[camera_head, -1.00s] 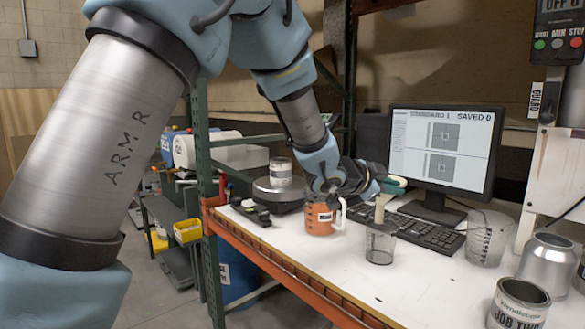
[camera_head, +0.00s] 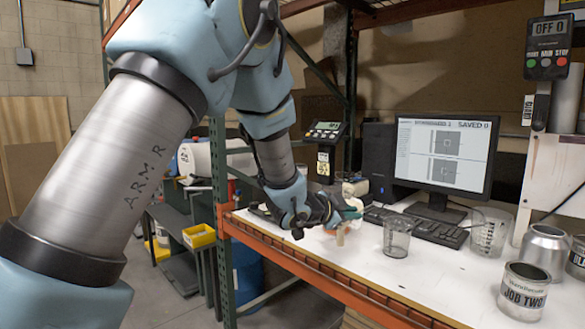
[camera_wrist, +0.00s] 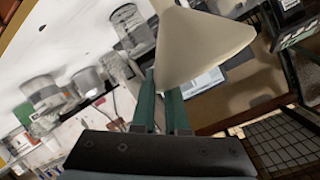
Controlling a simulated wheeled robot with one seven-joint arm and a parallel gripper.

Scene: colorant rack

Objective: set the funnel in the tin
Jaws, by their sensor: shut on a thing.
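My gripper (camera_head: 350,213) is shut on the cream funnel, held above the bench. A metal tin labelled JOB TWO (camera_head: 522,292) stands open at the bench's right front, well apart from the funnel. The round scale and the tin on it are hidden behind my arm in the head view.
A clear cup (camera_head: 397,238) stands right of my gripper, with the keyboard (camera_head: 440,230) behind it. A larger clear beaker (camera_head: 489,232) and a silver can (camera_head: 545,251) stand further right. The front middle of the bench is clear.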

